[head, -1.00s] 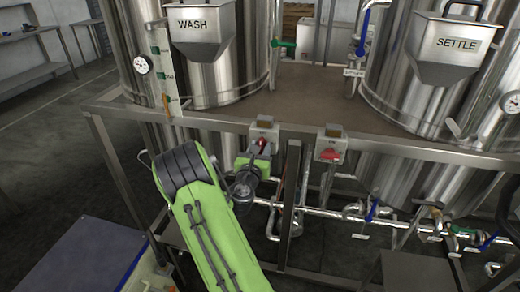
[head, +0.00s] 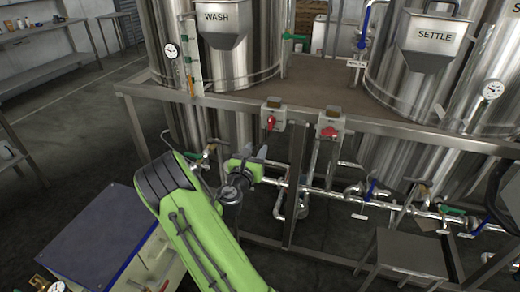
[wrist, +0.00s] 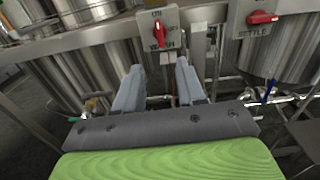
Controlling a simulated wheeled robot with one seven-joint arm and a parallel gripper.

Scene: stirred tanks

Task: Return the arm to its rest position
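My arm is green and reaches up from the bottom of the head view. My gripper (head: 262,156) is just below the wash switch box (head: 273,117), in front of the pipes under the platform. In the wrist view my gripper (wrist: 158,68) has its two grey fingers apart with a gap between them. Nothing shows held in the gap. The wash switch box (wrist: 158,31) with its red knob is straight beyond the fingers. It looks apart from them.
The steel platform edge (head: 370,125) runs above my gripper, carrying the WASH tank (head: 240,65) and SETTLE tank (head: 405,80). A second red-knobbed box (head: 330,124) is to the right. A blue-topped cart (head: 90,235) stands left of my arm. Floor between cart and platform is open.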

